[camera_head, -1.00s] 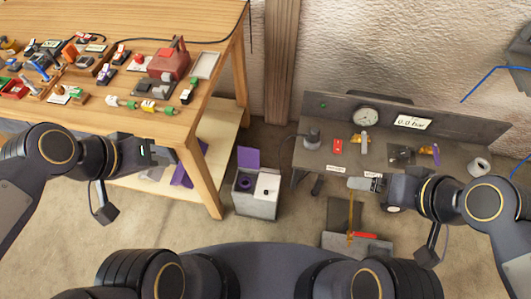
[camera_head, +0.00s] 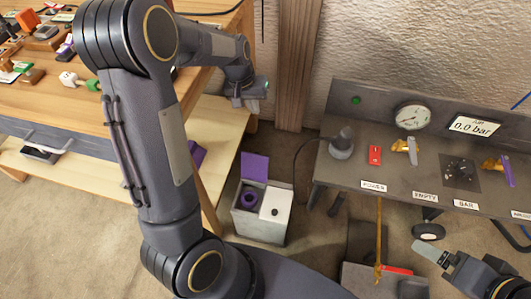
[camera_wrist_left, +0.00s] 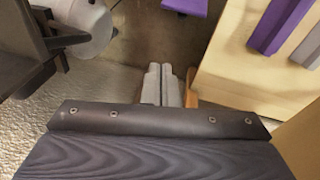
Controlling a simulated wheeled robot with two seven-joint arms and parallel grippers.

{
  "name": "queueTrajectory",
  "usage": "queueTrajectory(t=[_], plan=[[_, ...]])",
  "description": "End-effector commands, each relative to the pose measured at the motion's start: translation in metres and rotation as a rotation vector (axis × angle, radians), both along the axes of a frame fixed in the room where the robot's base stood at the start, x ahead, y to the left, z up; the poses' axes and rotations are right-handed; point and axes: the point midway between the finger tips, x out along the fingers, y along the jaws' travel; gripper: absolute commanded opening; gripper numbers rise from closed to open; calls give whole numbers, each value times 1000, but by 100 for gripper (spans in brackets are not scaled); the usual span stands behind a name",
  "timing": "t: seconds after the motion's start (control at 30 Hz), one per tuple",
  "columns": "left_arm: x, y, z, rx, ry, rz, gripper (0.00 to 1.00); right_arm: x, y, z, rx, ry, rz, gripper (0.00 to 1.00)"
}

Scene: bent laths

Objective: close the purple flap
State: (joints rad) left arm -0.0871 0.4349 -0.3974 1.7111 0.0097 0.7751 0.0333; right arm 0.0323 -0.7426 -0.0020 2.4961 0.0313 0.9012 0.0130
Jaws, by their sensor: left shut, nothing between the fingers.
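The purple flap (camera_head: 255,166) stands raised at the back edge of a small white-grey box (camera_head: 258,228) on the floor. A purple piece (camera_wrist_left: 186,6) at that view's top edge may be the flap. My right gripper (camera_head: 428,252) is at lower right, its jaw state unclear.
The wooden table (camera_head: 215,85) with a lower shelf stands left, partly hidden by my left arm. A grey bench (camera_head: 335,180) with a gauge (camera_head: 412,116) and switches stands right. A cable hangs between box and bench. Floor in front of the box is partly free.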

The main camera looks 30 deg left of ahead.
Motion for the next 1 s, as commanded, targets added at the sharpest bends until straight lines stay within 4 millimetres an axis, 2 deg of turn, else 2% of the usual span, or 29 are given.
queueTrajectory(t=[0.03, 0.1, 0.2, 0.23, 0.33, 0.57, 0.9, 1.0], plan=[[11, 3, -45, 29, 22, -5, 0, 0, 0, -29, 0, 0, 0, 87], [26, 8, -83, 70, 42, -10, 0, 0, 0, -48, 0, 0, 0, 87], [43, 13, -130, 125, 64, -22, 0, 0, 0, -70, 0, 1, 0, 87], [47, 15, -140, 139, 69, -25, 0, 0, 0, -74, 0, 1, 0, 87], [55, 17, -160, 170, 80, -34, 0, 0, 0, -82, 0, 1, 0, 87], [60, 19, -181, 182, 84, -37, 0, 0, 0, -88, 0, 0, 0, 87], [68, 22, -254, 180, 85, -37, 0, 0, 0, -116, 0, 0, 0, 87], [68, 22, -268, 180, 84, -37, 0, 0, 0, -122, 0, 0, 0, 87]])
